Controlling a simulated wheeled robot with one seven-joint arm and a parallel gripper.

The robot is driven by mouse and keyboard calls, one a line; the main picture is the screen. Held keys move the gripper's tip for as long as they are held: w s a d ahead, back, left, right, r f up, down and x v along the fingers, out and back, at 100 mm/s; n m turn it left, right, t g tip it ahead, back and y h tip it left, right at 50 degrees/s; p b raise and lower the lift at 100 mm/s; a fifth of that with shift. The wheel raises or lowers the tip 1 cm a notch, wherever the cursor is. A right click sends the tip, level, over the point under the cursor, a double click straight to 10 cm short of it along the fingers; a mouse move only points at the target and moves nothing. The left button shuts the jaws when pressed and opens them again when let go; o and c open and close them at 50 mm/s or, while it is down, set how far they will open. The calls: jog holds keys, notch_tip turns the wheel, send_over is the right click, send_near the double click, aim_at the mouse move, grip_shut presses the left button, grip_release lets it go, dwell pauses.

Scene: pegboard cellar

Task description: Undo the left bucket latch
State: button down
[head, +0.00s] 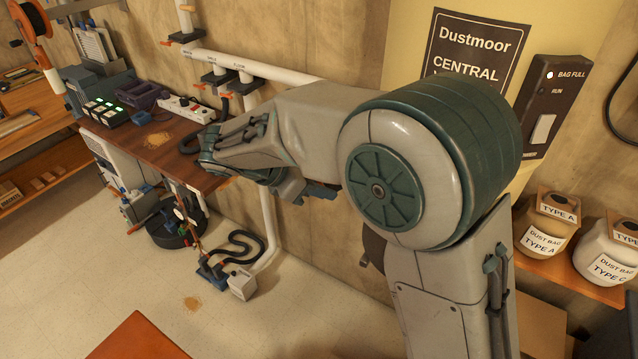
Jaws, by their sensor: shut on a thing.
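The yellow dust collector (402,40) with the "Dustmoor CENTRAL" sign stands against the wall, mostly behind my arm. A small dark brown curved part low on it, probably the bucket (373,248), shows left of my column. My forearm folds back so that my gripper (326,193) is at the collector's left side, partly covered by my arm. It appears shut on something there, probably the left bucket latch. The latch itself and the fingertips are too hidden to make out, so I cannot tell the latch's position.
A workbench (160,135) with tools and sawdust stands at the left. A white pipe (268,215) runs down the wall to a black hose on the floor. A shelf with dust bags (548,240) is at the right. An orange-brown surface (137,340) is at the bottom.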

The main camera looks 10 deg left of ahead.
jog(key=shift+w+d+r, duration=0.1)
jog(key=shift+d+r, duration=0.05)
jog(key=c, duration=1.3)
grip_release()
jog(key=shift+o, duration=1.3)
jog(key=shift+w+d, duration=0.15)
jog(key=shift+d, duration=0.05)
jog(key=shift+s+a, duration=0.25)
jog(key=shift+a, duration=0.15)
jog(key=b+v, duration=0.2)
jog(key=v, duration=1.1)
jog(key=shift+r, duration=0.2)
jog(key=shift+w, duration=0.1)
